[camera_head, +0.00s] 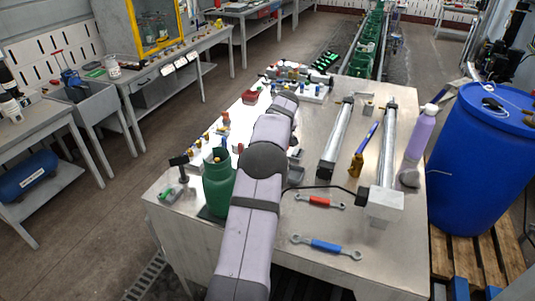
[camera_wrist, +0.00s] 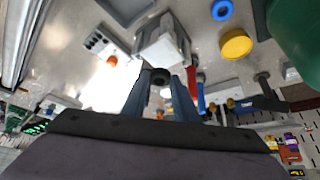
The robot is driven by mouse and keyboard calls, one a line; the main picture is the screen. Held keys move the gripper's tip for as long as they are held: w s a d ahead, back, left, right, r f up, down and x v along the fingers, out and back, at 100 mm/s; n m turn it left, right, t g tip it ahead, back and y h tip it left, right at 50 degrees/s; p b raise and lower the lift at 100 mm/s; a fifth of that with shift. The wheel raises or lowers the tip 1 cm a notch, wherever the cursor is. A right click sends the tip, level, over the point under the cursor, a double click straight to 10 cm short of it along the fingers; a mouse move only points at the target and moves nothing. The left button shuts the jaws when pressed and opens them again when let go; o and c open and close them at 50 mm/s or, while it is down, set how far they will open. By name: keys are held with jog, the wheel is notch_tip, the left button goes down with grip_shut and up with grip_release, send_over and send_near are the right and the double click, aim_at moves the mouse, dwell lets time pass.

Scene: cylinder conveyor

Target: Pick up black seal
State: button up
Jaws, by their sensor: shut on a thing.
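My gripper (camera_wrist: 165,80) shows in the wrist view, with its two blue-grey fingers close together. They are shut on a small dark round piece, the black seal (camera_wrist: 158,76). A pale grey block (camera_wrist: 163,45) shows just beyond the fingertips; I cannot tell whether the seal touches it. In the head view my arm reaches away over the metal table and hides the gripper and the seal.
The metal table (camera_head: 270,227) holds a green cylinder (camera_head: 218,188) left of my arm. Red (camera_head: 320,201) and blue (camera_head: 326,246) wrenches, metal tubes (camera_head: 335,140) and a purple bottle (camera_head: 420,135) lie or stand to the right. A blue barrel (camera_head: 478,165) stands beyond the right edge.

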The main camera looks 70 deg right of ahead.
notch_tip(320, 180, up, 6)
jog(key=shift+f, duration=0.1)
